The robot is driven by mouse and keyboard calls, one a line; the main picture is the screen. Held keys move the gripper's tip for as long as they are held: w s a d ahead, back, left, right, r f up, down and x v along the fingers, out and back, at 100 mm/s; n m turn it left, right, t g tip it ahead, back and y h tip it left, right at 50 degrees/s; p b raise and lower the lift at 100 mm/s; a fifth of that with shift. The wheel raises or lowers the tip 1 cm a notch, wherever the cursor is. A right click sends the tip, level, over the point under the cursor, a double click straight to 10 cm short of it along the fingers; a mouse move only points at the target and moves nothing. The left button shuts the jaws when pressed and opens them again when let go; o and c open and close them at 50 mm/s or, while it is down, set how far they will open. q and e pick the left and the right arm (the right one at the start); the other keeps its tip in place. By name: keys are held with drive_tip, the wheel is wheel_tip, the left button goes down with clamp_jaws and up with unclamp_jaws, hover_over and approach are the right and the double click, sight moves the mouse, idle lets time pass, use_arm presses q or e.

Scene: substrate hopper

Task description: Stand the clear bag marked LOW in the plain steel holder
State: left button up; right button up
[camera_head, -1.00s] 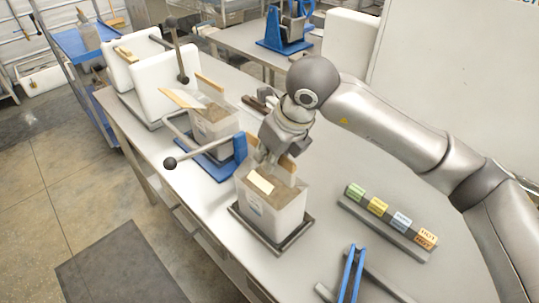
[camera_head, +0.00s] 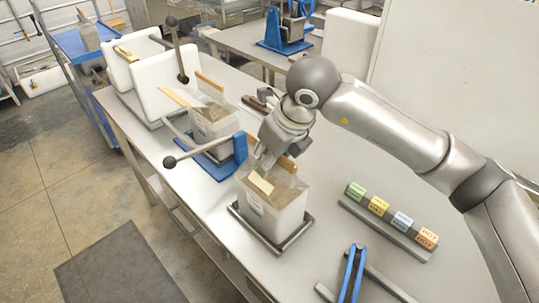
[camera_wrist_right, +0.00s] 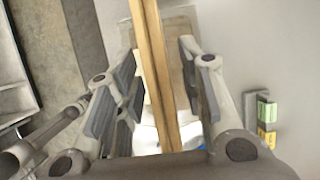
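A clear bag (camera_head: 278,214) with brown contents, a pale tag and a small label stands upright in the plain steel holder (camera_head: 285,246); I cannot read its marking. A wooden strip (camera_head: 288,164) runs along its top, and it also shows in the right wrist view (camera_wrist_right: 152,60). My right gripper (camera_head: 265,160) is over the bag's top. In the right wrist view its fingers (camera_wrist_right: 158,85) are apart on either side of the strip, with gaps visible. The fingertips are partly hidden in the head view. My left gripper is out of view.
A second bag (camera_head: 213,122) stands in a blue-based holder (camera_head: 212,166) with a ball-ended lever (camera_head: 170,162) behind. A rack of coloured label blocks (camera_head: 385,228) and a blue-handled tool (camera_head: 351,272) lie to the right. White panels (camera_head: 165,87) stand at the far left.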

drive_tip(key=v, duration=1.1)
drive_tip(key=shift+w+r, duration=0.1)
drive_tip(key=shift+r, duration=0.05)
drive_tip(key=shift+d+r, duration=0.1)
drive_tip(key=shift+r, duration=0.2)
